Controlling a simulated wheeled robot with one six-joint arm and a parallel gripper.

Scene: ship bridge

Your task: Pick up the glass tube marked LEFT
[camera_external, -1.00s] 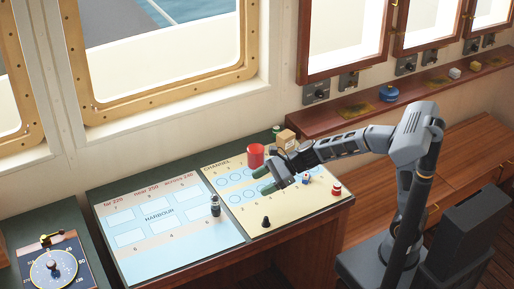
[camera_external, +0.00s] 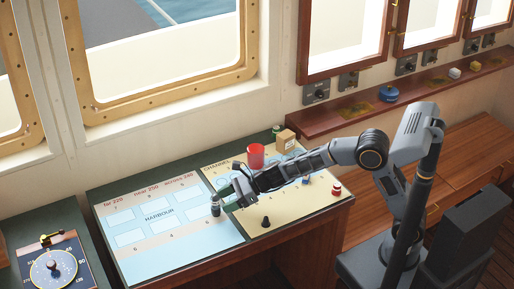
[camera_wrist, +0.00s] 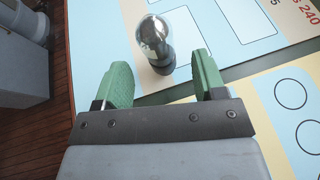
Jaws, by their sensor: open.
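A glass tube (camera_wrist: 153,38) with a silvery dome and a dark base stands upright on the blue harbour sheet. In the external view the tube (camera_external: 215,206) stands near the sheet's right edge. No LEFT mark is legible on it. My gripper (camera_wrist: 162,78) is open with green finger pads. In the wrist view the tube's base shows just past the gap between the pads, and nothing is held. In the external view my gripper (camera_external: 230,195) is just to the right of the tube; contact cannot be told.
A red cup (camera_external: 256,156) and a cardboard box (camera_external: 286,140) stand at the back of the cream channel sheet (camera_external: 285,219). A black cone-like piece (camera_external: 265,222), a small blue piece (camera_external: 305,181) and a red piece (camera_external: 336,190) stand on it. The harbour sheet (camera_external: 140,262) is mostly clear.

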